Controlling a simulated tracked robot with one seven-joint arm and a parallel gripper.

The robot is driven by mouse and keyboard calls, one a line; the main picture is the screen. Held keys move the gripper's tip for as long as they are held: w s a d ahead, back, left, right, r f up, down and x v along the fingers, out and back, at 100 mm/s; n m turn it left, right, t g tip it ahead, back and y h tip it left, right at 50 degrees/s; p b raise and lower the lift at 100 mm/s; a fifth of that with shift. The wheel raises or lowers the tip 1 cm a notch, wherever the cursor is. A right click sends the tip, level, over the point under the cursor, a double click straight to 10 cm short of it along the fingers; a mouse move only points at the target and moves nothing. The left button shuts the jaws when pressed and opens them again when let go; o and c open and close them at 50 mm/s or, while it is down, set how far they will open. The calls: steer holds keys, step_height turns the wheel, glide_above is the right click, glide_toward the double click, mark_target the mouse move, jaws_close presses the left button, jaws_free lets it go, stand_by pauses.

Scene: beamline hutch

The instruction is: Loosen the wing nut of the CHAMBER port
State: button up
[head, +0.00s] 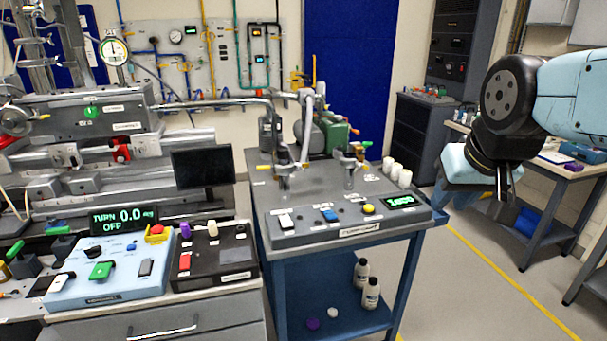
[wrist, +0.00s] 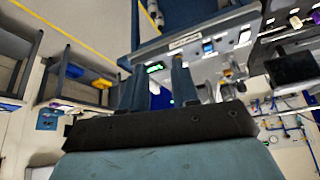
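Two upright metal port fittings stand on the grey top of the pump cart: a left one (head: 284,172) under a bent metal pipe, and a right one (head: 349,172) with small parts at its top. Their labels are too small to read, so I cannot tell which is the CHAMBER port. I cannot make out a wing nut clearly on either. My gripper (head: 500,190) hangs at the right, well apart from the fittings, over the floor beside the cart. In the wrist view my gripper (wrist: 158,85) has its two fingers apart with nothing between them.
The cart (head: 390,237) has a front panel with switches and a green display (head: 399,201). White cups (head: 396,172) stand at its right back. Bottles (head: 371,292) are on its lower shelf. A control bench (head: 115,285) stands left. Floor (head: 475,290) at right is clear.

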mark_target(300, 168)
steer(key=w+a+f+m+t+y, duration=0.15)
steer(key=w+a+f+m, duration=0.3)
steer(key=w, duration=0.65)
steer(key=w+a+f+m+t, duration=0.3)
steer(key=w+a, duration=0.3)
steer(key=w, duration=0.6)
steer(key=w+a+f+m+t+y, duration=0.1)
steer(key=w+a+f+m, duration=0.1)
steer(key=a+f+m, duration=0.1)
steer(key=w+a+f+m+t+y, duration=0.1)
steer(key=w+a+f+m+t, duration=0.1)
steer(key=w+a+f+m, duration=0.1)
steer(key=w+a+f+m+t+y, duration=0.1)
steer(key=w+a+f+m+t, duration=0.1)
steer(key=w+a+f+m, duration=0.1)
steer(key=shift+w+a+f+m+t+y, duration=0.15)
steer(key=shift+f+m+t+y, duration=0.15)
steer(key=shift+m, duration=0.25)
steer(key=m, duration=0.1)
steer(key=f+m+t, duration=0.1)
steer(key=m, duration=0.1)
steer(key=shift+a+t, duration=0.25)
steer(key=shift+a, duration=0.1)
steer(key=x, duration=1.3)
steer(key=shift+w+m, duration=0.3)
steer(key=shift+w, duration=0.1)
steer(key=shift+c, duration=0.2)
jaws_close()
